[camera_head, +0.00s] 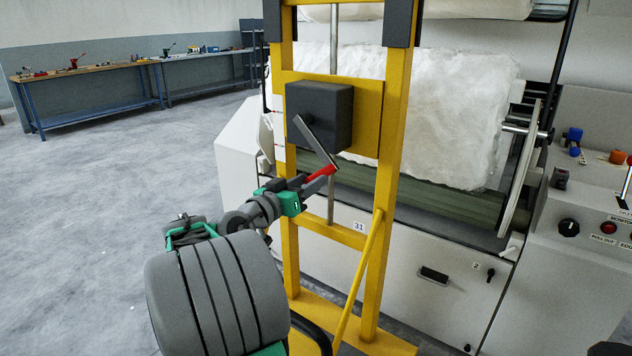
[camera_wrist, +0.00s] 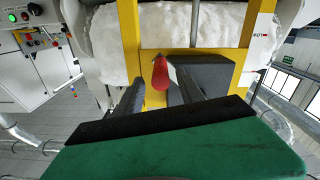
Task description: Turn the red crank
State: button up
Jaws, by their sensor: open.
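The red crank's handle (camera_head: 320,173) sits at the lower end of a grey crank arm (camera_head: 315,140), which slants down to the right from a dark box (camera_head: 325,112) on a yellow frame. In the wrist view, the red handle (camera_wrist: 162,74) points toward the camera and appears between my open fingers. My gripper (camera_head: 305,184) is at the handle's left end in the head view, with its fingers around or close beside the handle. I cannot tell whether either finger touches it. My gripper (camera_wrist: 158,92) holds nothing visibly clamped.
The yellow frame (camera_head: 397,120) has a diagonal brace (camera_head: 358,280) below the crank. A white machine with fluffy fibre (camera_head: 440,120) stands close behind. A control panel (camera_head: 600,230) is at the right. Open floor (camera_head: 90,200) lies left, with workbenches (camera_head: 85,75) behind.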

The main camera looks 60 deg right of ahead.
aim_at(320, 174)
jog(key=d, duration=0.5)
jog(key=shift+s+d, duration=0.25)
jog(key=shift+s, duration=0.1)
jog(key=shift+f, duration=0.1)
grip_shut()
dwell(0.9)
